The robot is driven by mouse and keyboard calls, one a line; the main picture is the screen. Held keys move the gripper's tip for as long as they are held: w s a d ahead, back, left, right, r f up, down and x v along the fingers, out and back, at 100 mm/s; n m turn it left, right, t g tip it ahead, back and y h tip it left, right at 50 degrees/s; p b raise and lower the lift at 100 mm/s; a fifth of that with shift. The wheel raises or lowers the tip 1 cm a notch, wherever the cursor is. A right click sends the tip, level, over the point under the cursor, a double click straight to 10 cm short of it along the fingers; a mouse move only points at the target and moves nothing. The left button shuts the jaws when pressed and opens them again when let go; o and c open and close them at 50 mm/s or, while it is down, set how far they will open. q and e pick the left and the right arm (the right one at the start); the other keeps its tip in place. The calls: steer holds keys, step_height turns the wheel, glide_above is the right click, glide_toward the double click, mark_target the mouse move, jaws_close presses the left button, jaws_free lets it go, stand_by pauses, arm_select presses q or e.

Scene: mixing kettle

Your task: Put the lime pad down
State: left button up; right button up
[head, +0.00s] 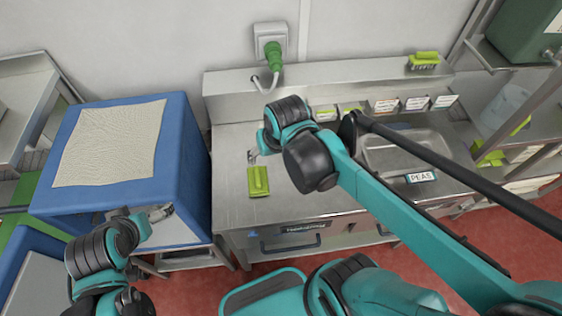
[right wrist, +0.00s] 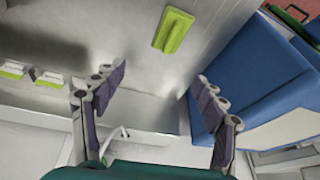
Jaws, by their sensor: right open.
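The lime pad (head: 258,181) lies flat on the steel counter (head: 232,205), near its left edge. It also shows in the right wrist view (right wrist: 174,31), beyond the fingertips and apart from them. My right gripper (right wrist: 158,85) is open and empty, its two fingers spread wide. In the head view the right gripper (head: 252,153) is above the counter behind the pad, partly hidden by my own wrist. My left gripper (head: 160,212) is at the lower left, in front of the blue box; its finger opening is too small to tell.
A blue box (head: 185,150) with a cream cloth (head: 110,143) on top stands left of the counter. A green plug (head: 272,57) with its cable is in the wall socket. Another lime pad (head: 424,61) sits on the back ledge. A sink (head: 400,150) and a "PEAS" label (head: 421,177) are at right.

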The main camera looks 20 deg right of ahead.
steer(key=s+t, duration=0.1)
steer(key=s+d+n+t, duration=0.1)
steer(key=s, duration=0.1)
steer(key=s+r+t, duration=0.1)
steer(key=shift+s+d, duration=0.2)
steer(key=shift+d, duration=0.15)
step_height(320, 180, down, 8)
steer(key=b, duration=0.7)
steer(key=shift+r+b, duration=0.25)
steer(key=shift+b, duration=0.05)
